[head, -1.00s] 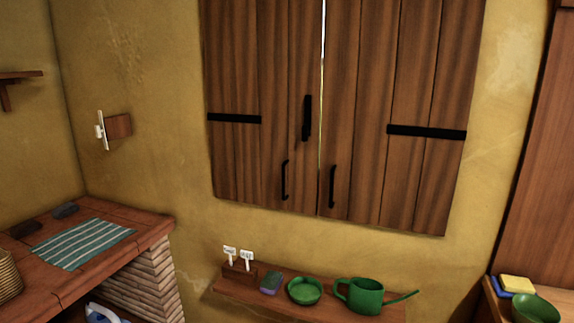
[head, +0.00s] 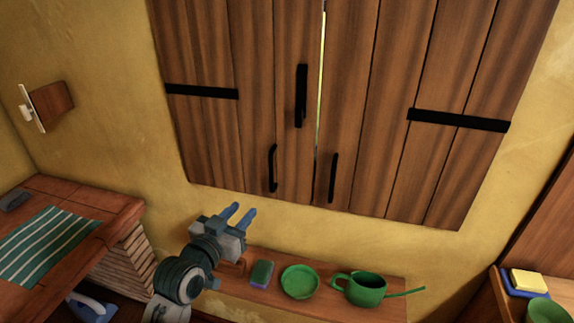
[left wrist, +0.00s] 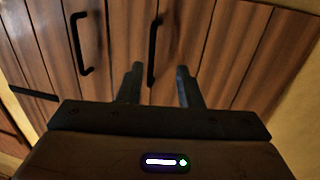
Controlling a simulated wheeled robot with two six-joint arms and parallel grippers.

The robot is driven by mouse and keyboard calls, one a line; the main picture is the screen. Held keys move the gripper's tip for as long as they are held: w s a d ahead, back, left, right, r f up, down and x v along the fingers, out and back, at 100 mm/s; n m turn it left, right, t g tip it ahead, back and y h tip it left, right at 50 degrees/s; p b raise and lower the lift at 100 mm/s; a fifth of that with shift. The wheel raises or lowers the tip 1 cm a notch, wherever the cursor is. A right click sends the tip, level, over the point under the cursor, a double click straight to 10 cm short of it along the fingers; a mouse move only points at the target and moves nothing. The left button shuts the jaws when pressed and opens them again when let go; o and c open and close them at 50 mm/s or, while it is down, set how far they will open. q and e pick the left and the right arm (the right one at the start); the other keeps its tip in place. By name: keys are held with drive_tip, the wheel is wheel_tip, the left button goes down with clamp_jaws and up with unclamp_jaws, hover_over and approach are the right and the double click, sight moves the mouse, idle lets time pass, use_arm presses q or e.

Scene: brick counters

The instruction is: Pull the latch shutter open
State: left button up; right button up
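The wooden shutter has a left leaf (head: 215,140) and a right leaf (head: 390,150), both nearly closed, with a thin bright gap between them. A black latch bar (head: 301,95) stands upright on the left leaf. Below it are a left pull handle (head: 272,168) and a right pull handle (head: 333,178). My left gripper (head: 243,212) is open and empty, below and left of the handles. In the left wrist view its fingers (left wrist: 160,72) are apart, with a dark upright bar (left wrist: 153,45) beyond them; I cannot tell which bar. My right gripper is out of view.
A shelf (head: 395,268) under the shutter holds a sponge (head: 261,273), a green bowl (head: 299,282) and a green watering can (head: 366,289). A brick counter (head: 120,215) with a striped cloth (head: 45,245) is at left. Another counter stands at right.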

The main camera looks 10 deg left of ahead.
sight(270, 175)
use_arm(q)
drive_tip(key=shift+h, duration=0.4)
drive_tip(key=w+d+r+p, duration=0.1)
drive_tip(key=w, duration=0.2)
drive_tip(key=w+d+r+p, duration=0.1)
drive_tip(key=w, duration=0.2)
drive_tip(key=w+d+r+p, duration=0.1)
drive_tip(key=w, duration=0.2)
drive_tip(key=shift+w+d, duration=0.1)
drive_tip(key=shift+w, duration=0.05)
drive_tip(key=shift+w+d, duration=0.15)
drive_tip(key=shift+w, duration=0.2)
drive_tip(key=shift+f, duration=0.1)
clamp_jaws()
